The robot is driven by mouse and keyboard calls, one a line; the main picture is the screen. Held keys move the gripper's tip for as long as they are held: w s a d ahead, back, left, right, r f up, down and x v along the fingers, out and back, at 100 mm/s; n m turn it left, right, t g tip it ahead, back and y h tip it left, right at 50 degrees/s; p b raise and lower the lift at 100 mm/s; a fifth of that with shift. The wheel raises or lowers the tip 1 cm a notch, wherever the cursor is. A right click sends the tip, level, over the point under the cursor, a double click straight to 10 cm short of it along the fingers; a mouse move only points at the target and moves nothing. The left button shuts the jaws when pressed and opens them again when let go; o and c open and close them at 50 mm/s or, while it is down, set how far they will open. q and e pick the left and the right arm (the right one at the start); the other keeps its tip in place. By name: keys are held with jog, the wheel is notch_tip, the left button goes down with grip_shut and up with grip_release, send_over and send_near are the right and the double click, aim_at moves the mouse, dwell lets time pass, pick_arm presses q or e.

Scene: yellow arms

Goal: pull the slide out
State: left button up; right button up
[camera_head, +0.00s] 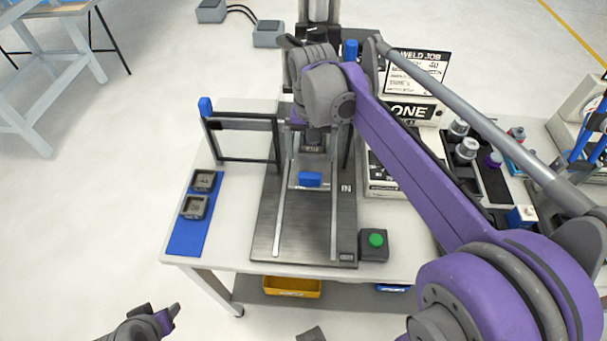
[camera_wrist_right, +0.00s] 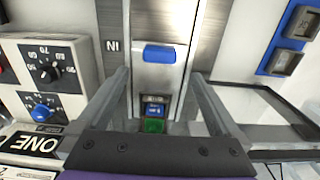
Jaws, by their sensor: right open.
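The slide (camera_head: 308,168) is a pale metal plate with a blue handle (camera_head: 310,179), between two rails on a dark metal base (camera_head: 300,235). The handle is beside the "IN" mark. In the right wrist view the slide (camera_wrist_right: 158,78) and the blue handle (camera_wrist_right: 160,53) lie ahead of my fingers. A dark part with a green face (camera_wrist_right: 154,125) shows between the fingers. My right gripper (camera_wrist_right: 158,80) is open, its fingers either side of the slide in that view; contact cannot be told. In the head view the arm partly hides it. My left gripper (camera_head: 170,318) is low at left, away from the table.
A black frame with a blue knob (camera_head: 205,106) stands left of the base. A blue mat (camera_head: 187,240) with two square parts lies at the table's left edge. A green button box (camera_head: 375,243) stands at front right. A control box (camera_wrist_right: 45,75) is beside my right gripper.

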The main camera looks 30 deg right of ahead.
aim_at(310, 175)
notch_tip(310, 175, down, 9)
jog(key=shift+f+b, duration=0.2)
jog(key=shift+b, duration=0.15)
jog(key=shift+c, duration=0.2)
grip_shut()
dwell(0.3)
